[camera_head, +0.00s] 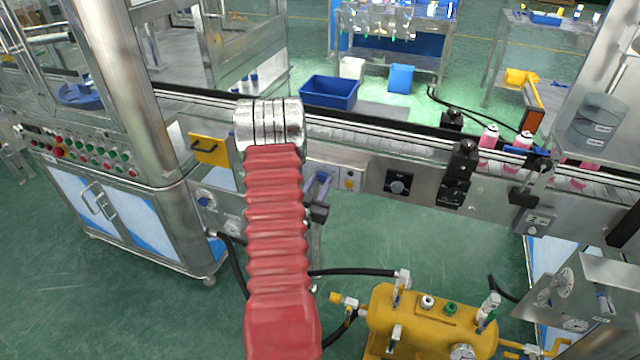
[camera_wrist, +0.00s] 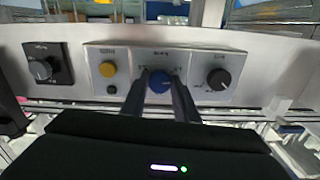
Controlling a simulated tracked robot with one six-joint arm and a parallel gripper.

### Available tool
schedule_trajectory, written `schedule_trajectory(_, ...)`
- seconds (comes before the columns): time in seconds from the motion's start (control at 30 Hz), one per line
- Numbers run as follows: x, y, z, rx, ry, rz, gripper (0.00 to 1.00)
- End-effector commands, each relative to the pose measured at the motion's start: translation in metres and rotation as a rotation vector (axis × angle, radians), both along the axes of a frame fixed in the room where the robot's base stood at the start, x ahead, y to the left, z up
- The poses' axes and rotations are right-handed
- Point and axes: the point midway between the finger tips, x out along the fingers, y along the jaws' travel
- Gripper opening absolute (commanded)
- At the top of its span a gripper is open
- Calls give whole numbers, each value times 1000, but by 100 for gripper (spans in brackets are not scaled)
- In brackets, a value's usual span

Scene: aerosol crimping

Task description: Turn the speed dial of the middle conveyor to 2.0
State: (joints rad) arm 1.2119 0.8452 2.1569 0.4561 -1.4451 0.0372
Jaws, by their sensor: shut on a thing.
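In the wrist view my gripper (camera_wrist: 160,91) has its two dark fingers on either side of a blue dial (camera_wrist: 159,80), shut on it. The dial sits in the middle section of a grey control panel (camera_wrist: 131,61) on the conveyor's side. Small markings surround the dial, too blurred to read, so its setting cannot be told. In the head view my gripper (camera_head: 319,190) reaches the panel (camera_head: 352,171) just right of my red-sleeved arm, which hides part of the conveyor side. The blue dial cannot be made out clearly there.
On the panel are a yellow button (camera_wrist: 107,69) and a black knob (camera_wrist: 217,79). A separate black dial box (camera_wrist: 48,64) is beside it. The conveyor (camera_head: 370,141) runs behind. A yellow tank (camera_head: 430,322) with hoses stands below right. Pink cans (camera_head: 488,137) stand farther right.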

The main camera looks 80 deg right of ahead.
Motion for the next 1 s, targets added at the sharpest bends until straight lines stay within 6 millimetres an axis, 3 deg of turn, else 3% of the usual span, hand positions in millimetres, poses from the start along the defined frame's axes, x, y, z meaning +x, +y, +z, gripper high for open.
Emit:
schedule_trajectory(0.6,1,-1,0,-49,-528,1,5)
schedule_trajectory(1.0,1,-1,0,-59,-645,0,5)
